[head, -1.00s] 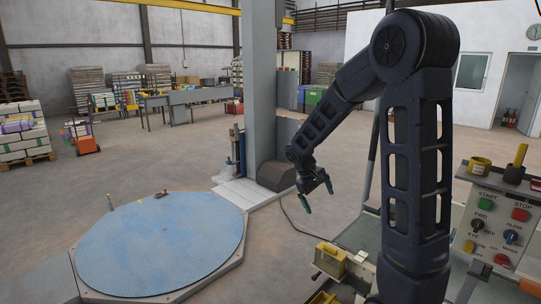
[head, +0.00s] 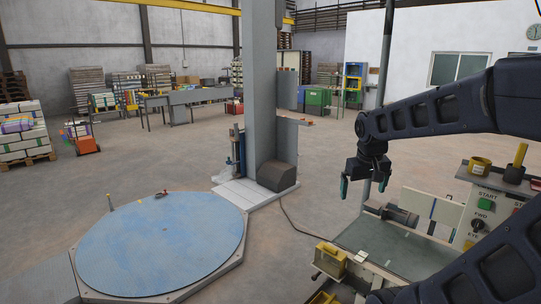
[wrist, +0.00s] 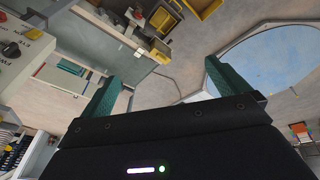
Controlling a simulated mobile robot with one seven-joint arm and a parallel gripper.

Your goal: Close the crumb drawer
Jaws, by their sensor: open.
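A yellow open-topped tray, which looks like the crumb drawer, shows at the bottom edge of the head view (head: 323,298), low at the front left of the green-topped machine table (head: 390,246). It sticks out and is cut off by the frame. My gripper (head: 363,187) is open and empty, fingers down, above the far side of the table and well apart from the tray. Its two green fingers also show in the wrist view (wrist: 161,72).
A small yellow box (head: 330,258) sits at the table's left edge, just above the tray. The control panel (head: 489,210) with knobs stands at the right. A blue turntable (head: 160,245) fills the lower left. A grey column (head: 262,90) stands behind.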

